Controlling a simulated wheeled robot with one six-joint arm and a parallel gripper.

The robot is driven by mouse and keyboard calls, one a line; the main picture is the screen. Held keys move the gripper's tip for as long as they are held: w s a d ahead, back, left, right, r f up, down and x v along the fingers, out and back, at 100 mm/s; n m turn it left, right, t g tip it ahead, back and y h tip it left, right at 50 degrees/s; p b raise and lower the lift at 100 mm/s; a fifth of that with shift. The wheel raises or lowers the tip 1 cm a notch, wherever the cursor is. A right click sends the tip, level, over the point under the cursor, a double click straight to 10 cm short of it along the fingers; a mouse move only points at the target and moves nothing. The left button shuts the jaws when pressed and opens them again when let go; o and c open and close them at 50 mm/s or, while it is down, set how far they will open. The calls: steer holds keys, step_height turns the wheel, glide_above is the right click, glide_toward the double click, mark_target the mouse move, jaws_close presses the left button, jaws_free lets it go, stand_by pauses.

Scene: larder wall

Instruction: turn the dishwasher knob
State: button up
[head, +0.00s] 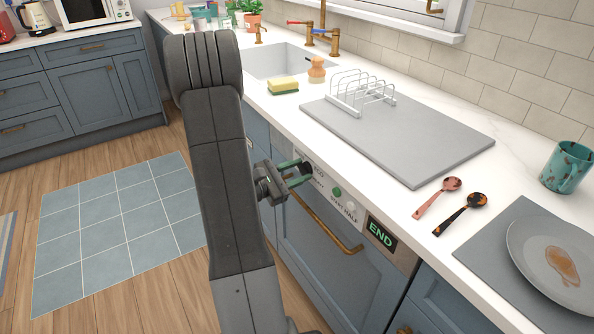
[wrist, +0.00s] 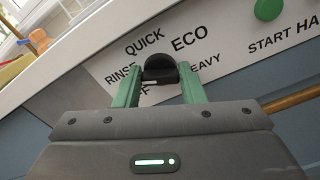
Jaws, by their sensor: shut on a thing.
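The dishwasher (head: 316,235) is built in under the counter, with a light control panel along its top edge. Its black knob (wrist: 160,69) sits among the labels QUICK, ECO, RINSE and HEAVY in the wrist view; another label is partly hidden. My gripper (head: 299,171) is at the panel, and its green fingers (wrist: 158,88) are shut on the knob, one on each side. Which label the knob points to is hard to tell. A green START button (wrist: 268,9) is right of the knob. A display (head: 380,234) reads END.
A brass handle (head: 326,223) crosses the dishwasher door below the panel. On the counter above are a sponge (head: 283,86), a rack (head: 361,92) on a grey board (head: 430,139), two spoons (head: 460,213), a plate (head: 550,258) and a teal mug (head: 566,168).

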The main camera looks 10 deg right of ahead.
steer(key=n+p, duration=0.2)
steer(key=n, duration=0.1)
steer(key=n+p, duration=0.1)
steer(key=n, duration=0.2)
steer(key=shift+w+r+p, duration=0.1)
steer(key=shift+r+p, duration=0.1)
steer(key=shift+p, duration=0.2)
steer(key=shift+a+f+n+p, duration=0.15)
steer(key=shift+n+p, duration=1.35)
steer(key=shift+n, duration=0.8)
steer(key=o, duration=1)
steer(key=shift+f, duration=0.1)
steer(key=v, duration=1.3)
steer(key=shift+a+b, duration=0.3)
steer(key=shift+a, duration=0.05)
steer(key=shift+d, duration=0.15)
steer(key=shift+p+x, duration=0.35)
steer(key=shift+x, duration=6.45)
